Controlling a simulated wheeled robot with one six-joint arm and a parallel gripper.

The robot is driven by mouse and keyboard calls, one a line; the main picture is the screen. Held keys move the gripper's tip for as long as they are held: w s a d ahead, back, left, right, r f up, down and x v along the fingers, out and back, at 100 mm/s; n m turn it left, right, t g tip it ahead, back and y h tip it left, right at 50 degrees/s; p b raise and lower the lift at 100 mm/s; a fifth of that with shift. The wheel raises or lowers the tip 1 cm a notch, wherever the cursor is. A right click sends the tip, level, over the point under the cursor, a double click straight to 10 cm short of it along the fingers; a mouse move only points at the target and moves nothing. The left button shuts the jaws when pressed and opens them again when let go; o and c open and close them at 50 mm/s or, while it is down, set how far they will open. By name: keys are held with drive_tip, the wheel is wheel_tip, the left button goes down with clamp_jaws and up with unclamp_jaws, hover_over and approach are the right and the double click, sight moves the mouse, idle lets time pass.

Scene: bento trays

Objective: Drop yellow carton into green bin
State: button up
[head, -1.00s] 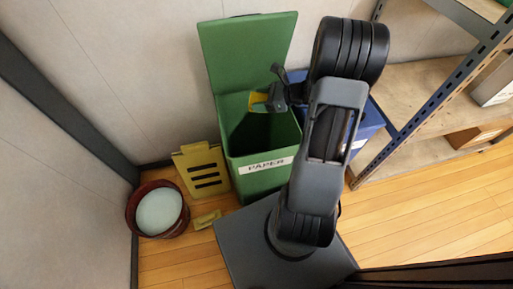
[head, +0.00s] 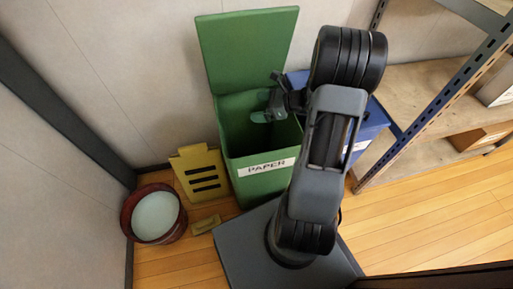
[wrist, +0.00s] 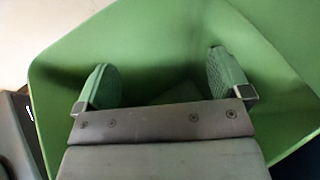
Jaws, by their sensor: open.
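The green bin (head: 255,188) stands upright with its lid (head: 247,50) open against the wall and a PAPER label on its front. My gripper (head: 268,112) is over the bin's opening, with its jaws apart. In the wrist view, my gripper (wrist: 162,78) is open with nothing between its pads, and the green bin's walls (wrist: 135,35) surround it. The yellow carton is not visible in either current view. The bin's floor is dark and partly hidden by the gripper.
A blue bin (head: 372,125) stands right of the green bin, partly behind my arm. A yellow folded sign (head: 200,172) leans at the left, beside a dark red bucket (head: 130,215). A metal shelf (head: 415,95) stands at the right. Wooden floor (head: 430,200) is clear there.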

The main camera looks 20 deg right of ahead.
drive_tip(key=p+v, duration=0.4)
drive_tip(key=v, duration=0.9)
drive_tip(key=shift+s+d, duration=0.3)
drive_tip(key=shift+r, duration=0.15)
drive_tip(key=s+a+r+n+g+h+p, duration=0.1)
drive_tip(key=a+r+n+p, duration=0.5)
drive_tip(key=r, duration=0.7)
drive_tip(key=s+a+r+n+g+h+p, duration=0.2)
drive_tip(key=s+a+r+n+h+p, duration=0.2)
drive_tip(key=r+n+p, duration=0.7)
drive_tip(key=s+a+r+n+g+h+p, duration=0.1)
drive_tip(key=s+a+r+n+h+p, duration=0.2)
drive_tip(key=a+r+n+h+p, duration=0.2)
drive_tip(key=a+r+n+p, duration=0.3)
drive_tip(key=a+r+p, duration=0.2)
drive_tip(key=r+p, duration=0.2)
wheel_tip(320, 180, up, 3)
drive_tip(key=shift+f+n+h+p, duration=0.15)
drive_tip(key=shift+n+h+p, duration=0.15)
drive_tip(key=shift+h+p, duration=0.1)
